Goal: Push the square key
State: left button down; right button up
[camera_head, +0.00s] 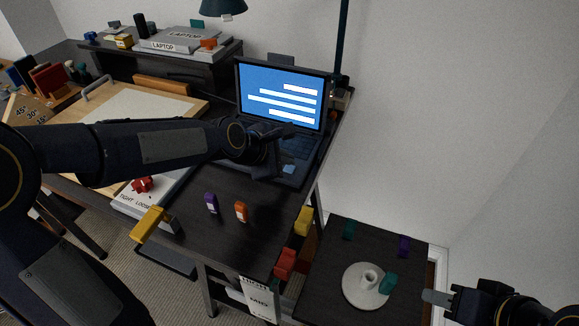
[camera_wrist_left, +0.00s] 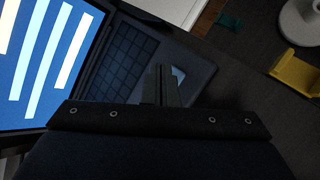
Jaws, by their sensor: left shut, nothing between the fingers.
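The laptop (camera_head: 280,105) stands open on the dark desk, its screen lit blue with white bars. A pale blue square key (camera_head: 289,169) is on the laptop's base near its front edge; it also shows in the left wrist view (camera_wrist_left: 178,73). My left gripper (camera_head: 277,165) is shut and empty, over the laptop's base. In the left wrist view its fingertips (camera_wrist_left: 160,72) are beside the key and partly cover it. I cannot tell whether they touch it. My right gripper (camera_head: 432,296) is at the lower right, away from the laptop, its opening unclear.
A purple figure (camera_head: 211,203) and an orange one (camera_head: 241,211) stand on the desk in front of the laptop. A lamp post (camera_head: 342,45) rises behind it. A low dark table (camera_head: 330,270) with a round white dish (camera_head: 352,290) stands at the lower right.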

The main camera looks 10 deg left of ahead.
aim_at(285, 170)
pick_arm(q)
jog(key=shift+f, duration=0.4)
jog(key=shift+f, duration=0.2)
dwell(0.3)
jog(key=shift+r, duration=0.1)
jog(key=shift+r+p, duration=0.5)
jog(key=shift+r, duration=0.05)
notch_tip(285, 170, up, 6)
jog(key=p, duration=0.6)
dwell(0.3)
